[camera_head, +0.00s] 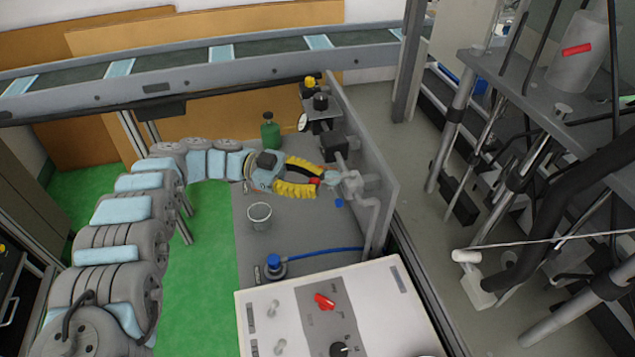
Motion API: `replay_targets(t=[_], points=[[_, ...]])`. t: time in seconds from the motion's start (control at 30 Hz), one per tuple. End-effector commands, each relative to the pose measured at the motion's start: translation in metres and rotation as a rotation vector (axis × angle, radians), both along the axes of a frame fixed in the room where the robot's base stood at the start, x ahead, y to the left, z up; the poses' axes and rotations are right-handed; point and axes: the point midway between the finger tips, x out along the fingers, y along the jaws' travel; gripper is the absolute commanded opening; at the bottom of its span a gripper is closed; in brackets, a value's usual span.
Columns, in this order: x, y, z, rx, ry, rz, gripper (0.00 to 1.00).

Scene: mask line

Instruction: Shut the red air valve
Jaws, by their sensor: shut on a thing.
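My gripper (328,178), with yellow ribbed fingers, reaches in from the left to the grey pipe fitting (352,184) on the upright panel. Its fingertips are closed at the left end of this fitting. A little red shows between and along the fingers near the tips, where the red air valve (316,181) is gripped. The fingers hide most of the valve, so I cannot tell its handle angle.
A grey metal cup (260,215), a green bottle (270,132) and a blue-capped fitting (274,264) with a blue hose stand around the arm. A white control box (370,285) with a red switch (324,301) is in front. The upright panel (370,150) bounds the right side.

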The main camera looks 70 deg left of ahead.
Motion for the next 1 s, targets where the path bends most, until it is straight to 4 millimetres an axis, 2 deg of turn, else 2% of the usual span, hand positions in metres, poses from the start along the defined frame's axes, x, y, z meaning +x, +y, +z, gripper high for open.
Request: replay_targets(t=[0.47,0.5,0.6,1.0], points=[[-0.0016,0.0005,0.0038,0.001,-0.006,-0.001,0.00],[-0.0016,0.0005,0.0038,0.001,-0.006,-0.001,0.24],[-0.0015,0.0002,0.0031,0.001,-0.005,-0.001,0.52],[-0.0013,-0.0002,0.0034,0.000,-0.001,-0.001,0.52]])
